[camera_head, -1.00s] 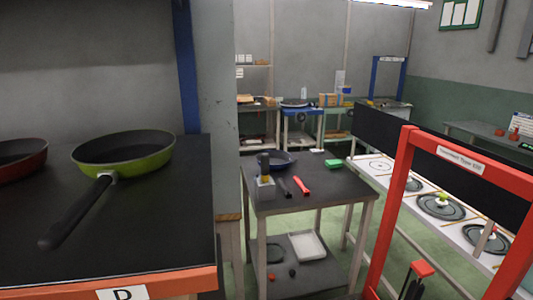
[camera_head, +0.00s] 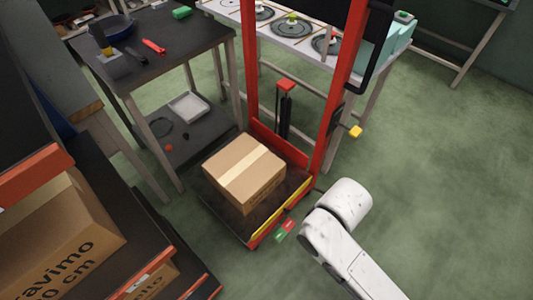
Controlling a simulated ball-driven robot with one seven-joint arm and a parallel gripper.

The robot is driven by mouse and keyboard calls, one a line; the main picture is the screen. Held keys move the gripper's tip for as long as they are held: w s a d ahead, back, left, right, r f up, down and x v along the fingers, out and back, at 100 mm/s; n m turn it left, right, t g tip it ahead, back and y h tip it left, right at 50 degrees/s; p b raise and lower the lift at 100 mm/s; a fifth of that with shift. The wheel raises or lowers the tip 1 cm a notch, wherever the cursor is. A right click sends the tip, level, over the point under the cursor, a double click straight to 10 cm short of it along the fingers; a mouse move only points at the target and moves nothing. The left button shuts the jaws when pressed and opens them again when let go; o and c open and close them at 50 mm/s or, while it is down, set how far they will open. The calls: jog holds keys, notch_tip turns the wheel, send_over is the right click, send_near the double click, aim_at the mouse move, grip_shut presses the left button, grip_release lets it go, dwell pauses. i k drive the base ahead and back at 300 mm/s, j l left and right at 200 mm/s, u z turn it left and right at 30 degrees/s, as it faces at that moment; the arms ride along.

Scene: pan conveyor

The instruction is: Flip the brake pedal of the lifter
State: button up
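The lifter (camera_head: 253,100) is a red upright frame with a dark low platform, standing right of centre. Its brake pedal (camera_head: 285,231), a small part with red and green halves, sits low at the front right corner of the platform. A closed cardboard box (camera_head: 243,170) with a pale tape strip rests on the platform. My white arm (camera_head: 345,205) reaches up from the lower right, with a rounded link just right of the pedal. My gripper cannot be made out in this view.
A dark two-shelf table (camera_head: 150,57) stands left of the lifter, with a white tray (camera_head: 188,107) on its lower shelf. A conveyor (camera_head: 290,27) with pans runs behind. Shelving with cartons (camera_head: 55,250) fills the lower left. The green floor at right is clear.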

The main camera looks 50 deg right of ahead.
aim_at(289, 224)
jog(key=k+l, duration=1)
